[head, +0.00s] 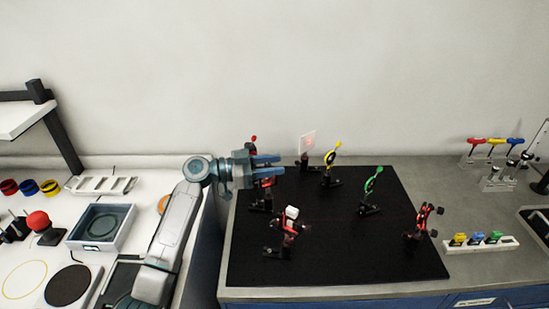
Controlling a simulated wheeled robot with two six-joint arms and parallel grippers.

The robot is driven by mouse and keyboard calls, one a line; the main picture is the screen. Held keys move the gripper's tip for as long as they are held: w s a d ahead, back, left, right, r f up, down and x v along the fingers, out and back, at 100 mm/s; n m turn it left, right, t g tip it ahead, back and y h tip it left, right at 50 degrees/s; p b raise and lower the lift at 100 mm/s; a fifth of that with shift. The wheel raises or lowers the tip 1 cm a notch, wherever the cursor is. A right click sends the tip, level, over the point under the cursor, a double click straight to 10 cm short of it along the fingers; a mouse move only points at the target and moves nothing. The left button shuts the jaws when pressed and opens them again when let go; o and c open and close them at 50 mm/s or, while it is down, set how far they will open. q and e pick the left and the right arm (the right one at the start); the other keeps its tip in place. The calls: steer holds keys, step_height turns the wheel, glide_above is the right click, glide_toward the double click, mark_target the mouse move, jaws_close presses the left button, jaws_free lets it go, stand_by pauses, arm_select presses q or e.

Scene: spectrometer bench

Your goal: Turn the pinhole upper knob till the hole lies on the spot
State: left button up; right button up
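My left gripper (281,165) hangs over the back left of the black breadboard (330,255). Its two blue-grey fingers point right and stand apart, with a narrow gap between them. A red and black mount (262,197) stands just below and behind the gripper, partly hidden by it. A red knob (254,139) shows above the gripper. Which mount carries the pinhole I cannot tell, and neither hole nor upper knob can be made out. A pale screen (307,145) with a faint reddish patch stands at the back. My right gripper is not in view.
A yellow ring mount (332,158), a green ring mount (372,181) and red mounts at front (289,226) and right (422,220) stand on the breadboard. Its front middle is bare. A white holder (482,246) with coloured pieces lies to the right.

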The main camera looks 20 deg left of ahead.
arm_select(q)
steer(key=shift+w+d, duration=0.2)
steer(key=shift+d, duration=0.2)
steer(key=shift+c, duration=0.2)
jaws_close()
